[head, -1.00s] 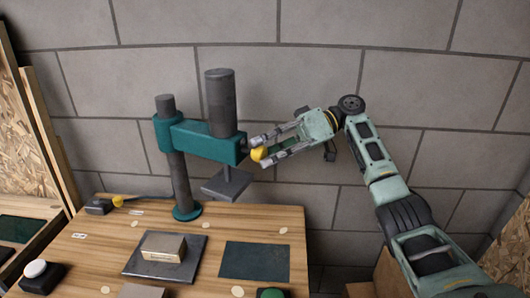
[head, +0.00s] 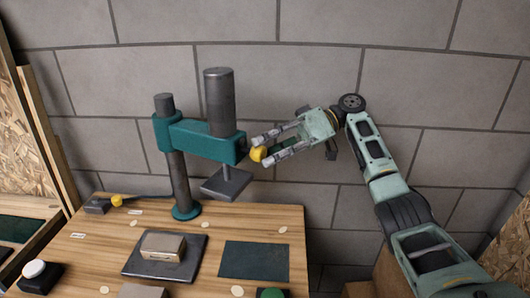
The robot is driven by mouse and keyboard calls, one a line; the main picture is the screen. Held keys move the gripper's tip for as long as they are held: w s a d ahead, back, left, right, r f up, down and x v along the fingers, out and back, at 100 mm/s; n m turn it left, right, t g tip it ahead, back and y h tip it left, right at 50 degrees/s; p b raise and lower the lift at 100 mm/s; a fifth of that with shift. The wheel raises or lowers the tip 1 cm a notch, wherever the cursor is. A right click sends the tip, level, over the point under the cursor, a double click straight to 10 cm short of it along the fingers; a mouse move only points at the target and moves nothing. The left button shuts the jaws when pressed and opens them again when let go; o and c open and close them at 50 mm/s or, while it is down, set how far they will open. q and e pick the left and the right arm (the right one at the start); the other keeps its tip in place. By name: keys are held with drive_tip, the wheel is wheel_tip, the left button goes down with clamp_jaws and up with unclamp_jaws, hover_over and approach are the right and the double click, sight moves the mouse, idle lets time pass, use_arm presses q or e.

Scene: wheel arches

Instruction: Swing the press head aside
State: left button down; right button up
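The teal press arm (head: 197,139) sits on a dark post (head: 180,185) at the back of the bench, in the head view. Its head carries a thick dark cylinder (head: 219,102) and a square grey press plate (head: 226,184). The plate hangs over the bench's back right part. A yellow knob (head: 257,154) shows at the head's right end. My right gripper (head: 263,150) comes from the right with its fingertips at the knob, fingers apart. Whether they press on the knob is unclear. My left gripper is not in view.
The wooden bench (head: 215,226) holds a dark plate (head: 135,268) with a tan block (head: 163,246) on it. A dark green mat (head: 254,261) lies to its right. A white button (head: 35,269) is at left. A grey block wall stands close behind.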

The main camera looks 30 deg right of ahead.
drive_tip(key=v, duration=0.6)
drive_tip(key=shift+d, duration=0.4)
drive_tip(key=shift+s+r, duration=0.1)
drive_tip(key=shift+r, duration=0.05)
